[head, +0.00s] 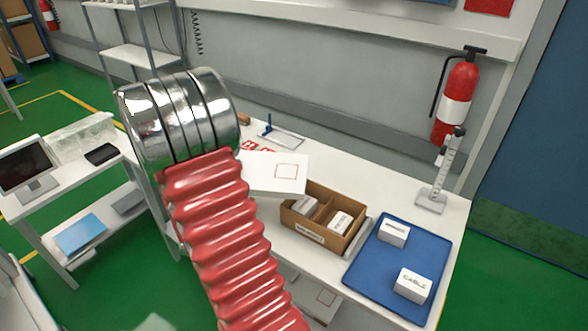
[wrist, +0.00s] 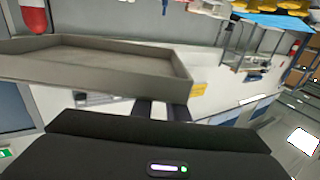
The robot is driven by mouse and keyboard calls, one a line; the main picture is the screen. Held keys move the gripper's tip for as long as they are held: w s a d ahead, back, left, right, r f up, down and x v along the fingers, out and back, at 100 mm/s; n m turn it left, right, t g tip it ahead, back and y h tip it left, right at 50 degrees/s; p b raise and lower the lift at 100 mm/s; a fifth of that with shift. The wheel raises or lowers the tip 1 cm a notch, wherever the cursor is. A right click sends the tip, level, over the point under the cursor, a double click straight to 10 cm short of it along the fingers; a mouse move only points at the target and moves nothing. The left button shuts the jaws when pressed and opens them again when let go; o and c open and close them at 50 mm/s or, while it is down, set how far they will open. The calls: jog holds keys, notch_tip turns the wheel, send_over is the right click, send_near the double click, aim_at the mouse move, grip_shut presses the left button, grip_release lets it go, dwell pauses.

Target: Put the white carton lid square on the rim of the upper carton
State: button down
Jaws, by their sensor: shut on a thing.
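A pale lid-like shallow tray with low walls (wrist: 110,65) fills the left of the wrist view, its hollow side towards the camera. My gripper (wrist: 163,108) is shut on its near edge with two dark fingers. In the head view a white flat panel with a red square outline (head: 277,173), likely the white carton lid, shows just right of my arm above the table. My arm hides the gripper there. I cannot pick out the upper carton or its rim with certainty.
A brown divided box (head: 318,238) with small white boxes stands on the white table. A blue tray (head: 383,272) holds two white boxes, and a stand (head: 432,196) is behind it. A fire extinguisher (head: 458,95) is on the wall.

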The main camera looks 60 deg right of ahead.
aim_at(294, 173)
jog(key=s+d+m+g, duration=0.2)
jog(key=s+g, duration=0.1)
jog(key=s, duration=0.2)
jog(key=s+d+m+g, duration=0.1)
jog(key=s+d+g, duration=0.2)
jog(key=s, duration=0.2)
jog(key=s+d+m+g, duration=0.2)
jog(key=s, duration=0.4)
jog(key=shift+s+d+f+m+g, duration=0.1)
jog(key=shift+d+f+m+g, duration=0.1)
jog(key=shift+d+m+g, duration=0.15)
jog(key=shift+a, duration=0.2)
jog(key=shift+f, duration=4.25)
jog(key=shift+f, duration=0.2)
jog(key=c, duration=1.6)
grip_release()
jog(key=shift+c, duration=0.2)
jog(key=w+a, duration=0.2)
jog(key=a, duration=1.1)
jog(key=shift+w+a, duration=0.2)
jog(key=shift+a, duration=0.1)
